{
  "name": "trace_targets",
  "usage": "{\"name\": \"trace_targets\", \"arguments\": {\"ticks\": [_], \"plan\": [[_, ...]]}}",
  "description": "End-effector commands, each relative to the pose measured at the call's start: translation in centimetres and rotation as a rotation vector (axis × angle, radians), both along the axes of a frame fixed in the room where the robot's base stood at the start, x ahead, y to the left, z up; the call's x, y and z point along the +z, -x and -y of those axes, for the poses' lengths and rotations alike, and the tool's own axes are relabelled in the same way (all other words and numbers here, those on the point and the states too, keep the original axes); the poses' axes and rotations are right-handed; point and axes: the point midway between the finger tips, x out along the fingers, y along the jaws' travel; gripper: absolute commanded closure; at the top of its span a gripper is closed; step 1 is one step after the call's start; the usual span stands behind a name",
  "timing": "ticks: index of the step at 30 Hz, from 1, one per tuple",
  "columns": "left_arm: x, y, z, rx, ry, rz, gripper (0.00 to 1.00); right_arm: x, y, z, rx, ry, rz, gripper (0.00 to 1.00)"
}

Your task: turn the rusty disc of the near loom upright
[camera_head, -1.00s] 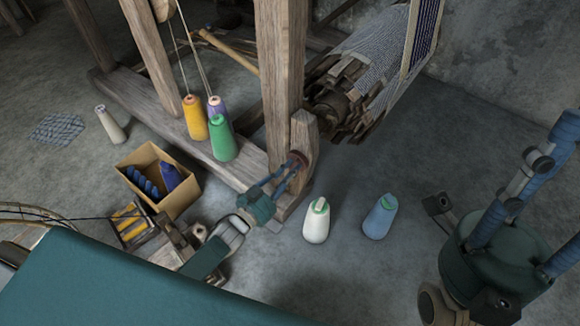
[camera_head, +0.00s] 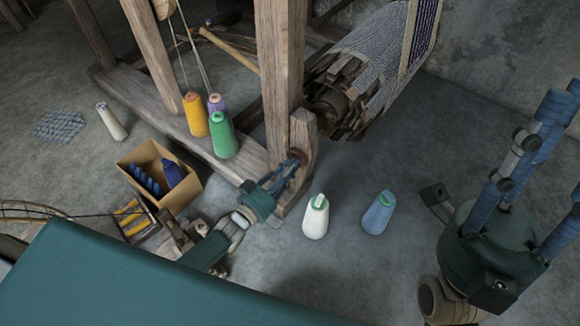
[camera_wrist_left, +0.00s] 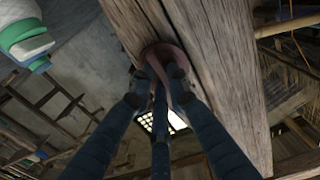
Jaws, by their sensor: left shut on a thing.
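The rusty disc (camera_head: 299,156) sits on the lower side of the near loom's upright post (camera_head: 303,135). In the left wrist view the disc (camera_wrist_left: 165,55) is a reddish-brown round piece against the wooden post (camera_wrist_left: 215,70), partly covered by the fingers. My left gripper (camera_head: 290,163) reaches it from the lower left and is shut on it; its blue fingers (camera_wrist_left: 163,80) also meet at the disc in the left wrist view. My right gripper (camera_head: 515,190) is at the right edge, away from the loom, its blue fingers pointing up; part is cut off.
A white cone (camera_head: 315,217) and a blue cone (camera_head: 378,212) stand on the floor right of my left gripper. Yellow (camera_head: 195,117) and green (camera_head: 222,135) cones stand on the loom's beam. A cardboard box (camera_head: 187,190) is at left.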

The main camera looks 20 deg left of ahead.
Motion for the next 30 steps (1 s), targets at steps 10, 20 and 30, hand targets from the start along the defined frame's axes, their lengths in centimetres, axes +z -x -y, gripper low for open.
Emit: {"name": "trace_targets", "arguments": {"ticks": [10,20,30], "plan": [[-0.2,0.1,-0.1,0.002,0.003,-0.005,0.76,-0.1,0.1,0.1,-0.002,-0.001,-0.002,0.65],[-0.1,0.0,0.0,0.001,0.002,-0.002,0.65,0.1,0.2,0.1,0.001,-0.003,0.006,0.65],[-0.2,4.3,-1.6,0.001,0.000,-0.005,0.65,0.0,0.2,0.1,0.001,-0.003,0.004,0.65]]}}
